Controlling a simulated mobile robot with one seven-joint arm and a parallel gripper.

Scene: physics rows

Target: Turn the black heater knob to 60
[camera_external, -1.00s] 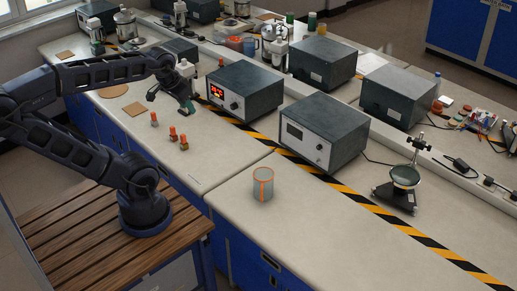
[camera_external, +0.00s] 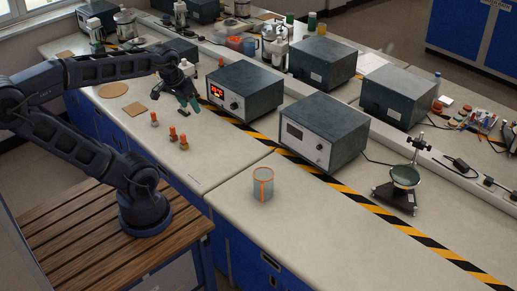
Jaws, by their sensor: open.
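The heater is a dark grey box (camera_external: 252,82) with a light front panel and a lit red display (camera_external: 216,91). Its small black knob (camera_external: 234,105) sits on the front panel, right of the display; its pointer setting is too small to read. My gripper (camera_external: 190,111) is open and empty, low above the bench just left of the heater's front panel. It is apart from the knob. A second grey box (camera_external: 330,125) with an unlit display stands to the right and has a small dark knob (camera_external: 319,146) too.
Several small orange-topped weights (camera_external: 173,134) stand on the bench in front of my gripper. A glass beaker with orange markings (camera_external: 263,184) stands nearer the front. Black-yellow tape (camera_external: 345,190) runs along the boxes. The front right bench is clear.

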